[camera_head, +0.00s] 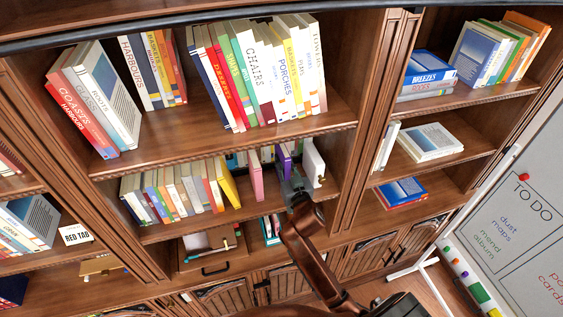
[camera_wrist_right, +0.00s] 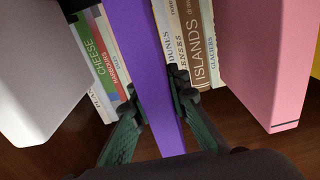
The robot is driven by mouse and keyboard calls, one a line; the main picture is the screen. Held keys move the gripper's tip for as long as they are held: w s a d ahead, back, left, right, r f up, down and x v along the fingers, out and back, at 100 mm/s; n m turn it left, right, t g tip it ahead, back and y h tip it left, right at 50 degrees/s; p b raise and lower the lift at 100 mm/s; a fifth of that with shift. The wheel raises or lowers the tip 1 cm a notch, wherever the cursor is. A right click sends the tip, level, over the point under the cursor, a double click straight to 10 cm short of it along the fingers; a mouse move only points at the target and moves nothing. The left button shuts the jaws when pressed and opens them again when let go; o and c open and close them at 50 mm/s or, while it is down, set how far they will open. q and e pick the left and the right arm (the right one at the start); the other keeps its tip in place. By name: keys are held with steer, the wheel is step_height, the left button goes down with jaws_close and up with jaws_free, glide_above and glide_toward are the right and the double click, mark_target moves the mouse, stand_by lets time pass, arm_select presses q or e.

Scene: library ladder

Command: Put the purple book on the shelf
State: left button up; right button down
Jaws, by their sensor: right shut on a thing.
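The purple book (camera_head: 284,163) stands upright in the lower middle shelf bay, between a pink book (camera_head: 256,175) and a white book (camera_head: 313,163). My right gripper (camera_head: 291,187) is at its near, lower part, with the arm reaching up from below. In the right wrist view the purple book (camera_wrist_right: 143,70) runs between the two dark green fingers of the right gripper (camera_wrist_right: 153,108), which are shut on it. I cannot tell if its bottom touches the shelf board (camera_head: 190,228). My left gripper is not in view.
In the wrist view, the pink book (camera_wrist_right: 264,60) is on the right and the white book (camera_wrist_right: 35,70) on the left, with gaps beside the purple one. Smaller books (camera_wrist_right: 195,40) stand behind. A whiteboard (camera_head: 520,230) stands right.

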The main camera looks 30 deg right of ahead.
mark_target(288, 172)
steer(key=shift+f, duration=0.1)
steer(key=c, duration=2.2)
jaws_free()
steer(key=o, duration=0.4)
steer(key=shift+c, duration=0.2)
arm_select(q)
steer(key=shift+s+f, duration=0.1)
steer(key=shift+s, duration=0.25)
arm_select(e)
steer(key=shift+r, duration=0.2)
steer(key=b+v, duration=0.3)
steer(key=v, duration=0.8)
steer(key=shift+s+f, duration=0.1)
steer(key=shift+f, duration=0.05)
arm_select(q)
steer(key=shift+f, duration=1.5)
arm_select(e)
steer(key=shift+s+a, duration=0.15)
steer(key=shift+s, duration=0.25)
